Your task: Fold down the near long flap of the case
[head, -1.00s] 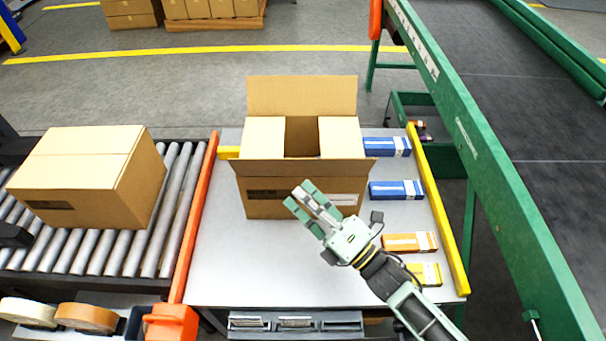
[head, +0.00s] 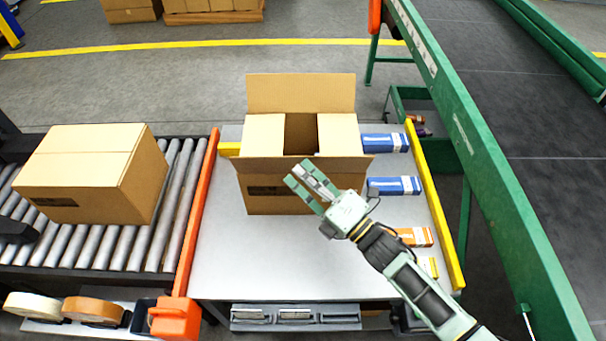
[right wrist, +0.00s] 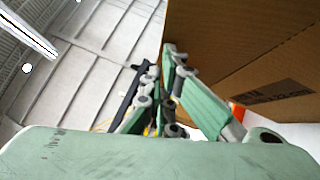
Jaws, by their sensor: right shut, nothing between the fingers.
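The open brown case (head: 262,202) stands on the grey table. Its two short side flaps are folded inward, with a dark gap between them. Its far long flap (head: 300,93) stands up. Its near long flap (head: 262,168) is unfolded and leans outward toward me. My right gripper (head: 298,173) is shut and empty, its fingertips in front of the near flap at about its middle; I cannot tell whether they touch it. In the right wrist view the fingers (right wrist: 170,75) show close beside brown cardboard (right wrist: 245,50). My left gripper is not in view.
Blue boxes (head: 394,186), an orange box (head: 415,237) and a yellow box lie on the table's right side. A yellow rail (head: 436,210) edges the table there. A closed carton (head: 85,175) sits on rollers at left. The table's front left is clear.

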